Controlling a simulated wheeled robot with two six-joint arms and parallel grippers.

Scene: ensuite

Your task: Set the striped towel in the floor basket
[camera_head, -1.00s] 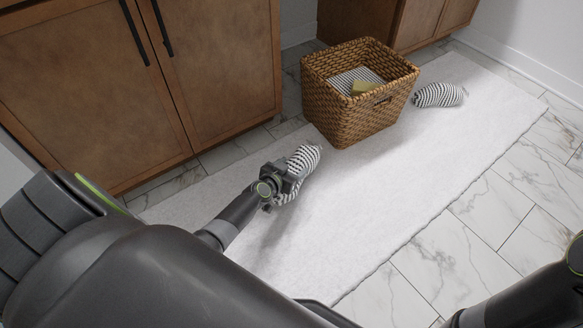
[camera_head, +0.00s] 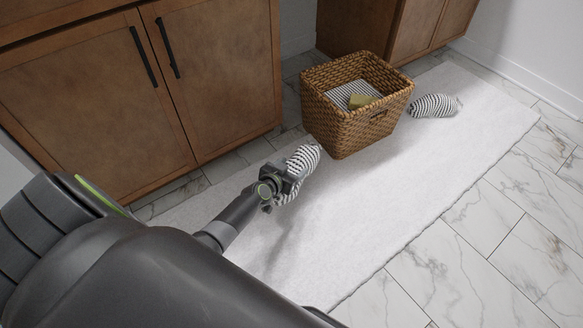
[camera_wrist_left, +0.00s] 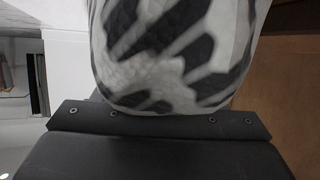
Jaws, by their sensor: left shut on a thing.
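My left gripper (camera_head: 282,182) is shut on a black-and-white striped towel (camera_head: 304,158), held in front of and left of the basket. The held towel (camera_wrist_left: 180,50) fills the upper middle of the left wrist view. The woven wicker floor basket (camera_head: 342,132) stands upright on the white mat. A second rolled striped towel (camera_head: 434,106) lies on the mat to the right of the basket. My right gripper is out of view.
A long white mat (camera_head: 400,190) covers the floor, with marble tiles (camera_head: 480,250) around it. Brown cabinets (camera_head: 215,75) stand behind and to the left. The mat in front of the basket is clear.

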